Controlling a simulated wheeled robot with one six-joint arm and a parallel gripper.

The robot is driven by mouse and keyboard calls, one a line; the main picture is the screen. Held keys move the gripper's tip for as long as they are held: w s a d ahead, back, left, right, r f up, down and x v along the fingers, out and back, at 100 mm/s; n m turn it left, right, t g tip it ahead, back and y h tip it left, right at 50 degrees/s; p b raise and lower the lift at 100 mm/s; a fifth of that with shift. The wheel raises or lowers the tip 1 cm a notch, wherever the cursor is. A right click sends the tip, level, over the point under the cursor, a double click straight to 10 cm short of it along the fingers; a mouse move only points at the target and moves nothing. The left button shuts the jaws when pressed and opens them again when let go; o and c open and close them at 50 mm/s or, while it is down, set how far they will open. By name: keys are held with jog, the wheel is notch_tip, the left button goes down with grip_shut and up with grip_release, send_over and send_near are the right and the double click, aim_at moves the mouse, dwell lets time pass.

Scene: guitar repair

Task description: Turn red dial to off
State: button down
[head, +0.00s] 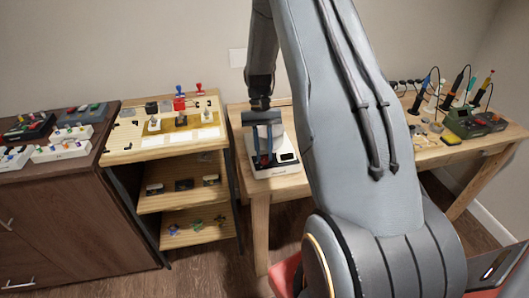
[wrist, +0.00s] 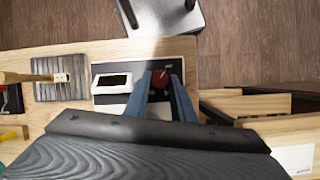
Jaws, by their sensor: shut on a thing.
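The red dial (wrist: 160,79) sits on a dark panel of a small device (wrist: 188,73), and shows between my fingertips in the wrist view. In the head view the device (head: 278,170) is a white box with a dark display at the left end of the wooden workbench. My gripper (head: 264,160) reaches down over it, and in the wrist view its two blue-grey fingers (wrist: 161,82) close around the dial. The dial is hidden by my gripper in the head view. I cannot read the dial's pointer position.
The device's white-framed display (wrist: 112,82) is just left of my fingers. A wooden shelf unit (head: 152,151) with small parts stands left of the bench. Soldering tools and a green station (head: 474,122) fill the bench's right end.

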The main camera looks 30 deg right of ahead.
dwell(0.4)
jog(key=c, duration=1.8)
grip_release()
jog(key=a+b+v, duration=0.1)
jog(key=b+v, duration=0.1)
jog(key=v, duration=0.5)
jog(key=shift+d+r, duration=0.4)
jog(key=shift+d, duration=0.15)
jog(key=s+a+r+n+t, duration=0.2)
jog(key=s+a, duration=0.6)
jog(key=s, duration=0.1)
jog(key=s+a+r+n+t+h, duration=0.1)
jog(key=s+a+n+t, duration=0.2)
jog(key=s+a, duration=0.5)
jog(key=shift+s+a+r+n, duration=0.15)
jog(key=shift+s+r+n, duration=0.2)
jog(key=shift+s, duration=0.8)
